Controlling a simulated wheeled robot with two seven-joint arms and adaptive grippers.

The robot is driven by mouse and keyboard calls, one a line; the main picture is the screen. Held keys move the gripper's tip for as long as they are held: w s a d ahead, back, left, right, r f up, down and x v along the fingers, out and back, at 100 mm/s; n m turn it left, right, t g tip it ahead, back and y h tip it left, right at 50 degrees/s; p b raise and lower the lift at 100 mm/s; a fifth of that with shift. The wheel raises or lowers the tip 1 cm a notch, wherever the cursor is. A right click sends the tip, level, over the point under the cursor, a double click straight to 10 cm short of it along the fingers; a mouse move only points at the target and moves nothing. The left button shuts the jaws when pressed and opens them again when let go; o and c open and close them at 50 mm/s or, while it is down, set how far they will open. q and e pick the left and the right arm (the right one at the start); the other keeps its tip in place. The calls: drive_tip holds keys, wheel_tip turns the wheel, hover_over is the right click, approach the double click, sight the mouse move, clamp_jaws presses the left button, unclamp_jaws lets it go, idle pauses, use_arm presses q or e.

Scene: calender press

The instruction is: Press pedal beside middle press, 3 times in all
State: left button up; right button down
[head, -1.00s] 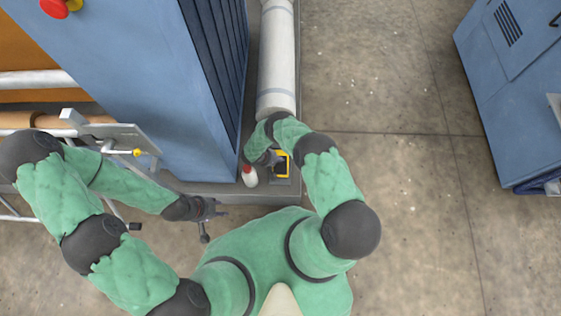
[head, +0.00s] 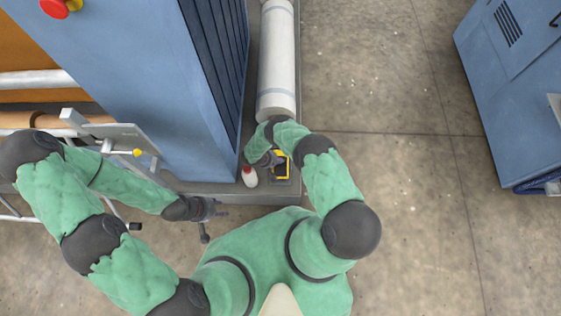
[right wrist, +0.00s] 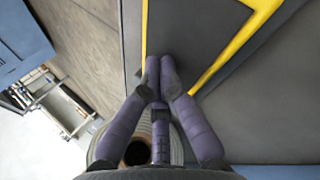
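The pedal (head: 283,169) is a dark pad with a yellow border, on the grey plinth at the near corner of the blue press cabinet (head: 175,75). In the right wrist view the dark pad (right wrist: 200,30) lies just ahead of my right fingers. My right gripper (head: 273,160) is at the pedal's left side in the head view. Its fingers (right wrist: 160,66) are together with nothing between them and point at the pad. I cannot tell whether they touch it. My left gripper (head: 214,220) is open and empty, left of the pedal and in front of the cabinet.
A white bottle with a red cap (head: 249,177) stands close left of the pedal. A white roll (head: 277,65) lies along the cabinet's right side. A panel on a stand (head: 125,135) is near my left forearm. Open concrete floor (head: 390,180) lies to the right.

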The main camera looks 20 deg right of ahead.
drive_tip(key=shift+s+f, duration=0.25)
drive_tip(key=shift+f, duration=0.05)
drive_tip(key=shift+r, duration=0.1)
drive_tip(key=shift+w+d+r+p, duration=0.1)
drive_tip(key=shift+w+r+p, duration=0.25)
drive_tip(key=shift+r, duration=0.45)
drive_tip(key=shift+w+d+r+p, duration=0.1)
drive_tip(key=shift+w+r+p, duration=0.2)
drive_tip(key=shift+r, duration=0.5)
drive_tip(key=r, duration=0.1)
drive_tip(key=r+p, duration=0.1)
drive_tip(key=r, duration=0.1)
drive_tip(key=w+r+p, duration=0.1)
drive_tip(key=shift+w+d+r, duration=0.1)
drive_tip(key=shift+d+r, duration=0.2)
drive_tip(key=shift+r, duration=0.1)
idle(1.5)
